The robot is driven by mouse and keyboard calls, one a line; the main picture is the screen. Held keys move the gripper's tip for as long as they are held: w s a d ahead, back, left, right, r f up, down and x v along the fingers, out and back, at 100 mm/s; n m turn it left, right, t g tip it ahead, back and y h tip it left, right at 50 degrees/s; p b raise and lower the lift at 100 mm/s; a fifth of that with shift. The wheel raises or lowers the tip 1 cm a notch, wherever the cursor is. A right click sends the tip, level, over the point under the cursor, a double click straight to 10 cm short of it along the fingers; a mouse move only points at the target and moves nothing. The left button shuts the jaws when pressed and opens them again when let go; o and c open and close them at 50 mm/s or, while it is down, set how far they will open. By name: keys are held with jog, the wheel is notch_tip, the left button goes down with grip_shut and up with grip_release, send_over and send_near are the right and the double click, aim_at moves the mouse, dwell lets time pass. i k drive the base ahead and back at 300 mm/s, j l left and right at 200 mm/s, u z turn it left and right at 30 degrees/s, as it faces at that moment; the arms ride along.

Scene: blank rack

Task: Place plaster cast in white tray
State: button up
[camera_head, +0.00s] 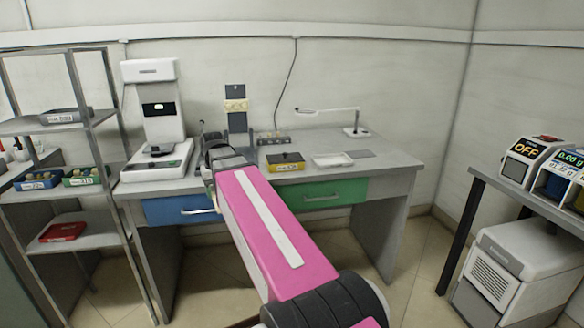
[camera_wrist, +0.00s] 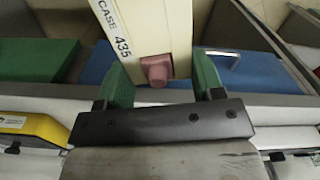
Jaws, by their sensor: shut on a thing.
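A cream block with a white label reading "CASE 435" and a pinkish stub, which looks like the plaster cast (camera_wrist: 155,30), is between the green fingers of my gripper (camera_wrist: 163,82) in the wrist view. My gripper is shut on it. In the head view my gripper (camera_head: 215,148) is over the left half of the desk, partly hidden by my pink arm, and I cannot make out the held block there. The white tray (camera_head: 332,160) lies flat on the desk, right of my gripper, and looks empty.
A yellow tray (camera_head: 285,162) with a dark top lies between my gripper and the white tray. A white machine (camera_head: 155,120) stands left. An upright dark panel (camera_head: 236,120) stands behind. A lamp (camera_head: 354,131) and grey pad (camera_head: 360,154) are right of the tray.

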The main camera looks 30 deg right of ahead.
aim_at(332, 162)
jog(key=k+l+z, duration=0.1)
jog(key=l, duration=0.25)
jog(key=k+l+z, duration=0.1)
jog(key=l, duration=0.25)
jog(key=k+l+z, duration=0.1)
jog(key=l, duration=0.25)
jog(key=k+l+z, duration=0.1)
jog(key=l, duration=0.25)
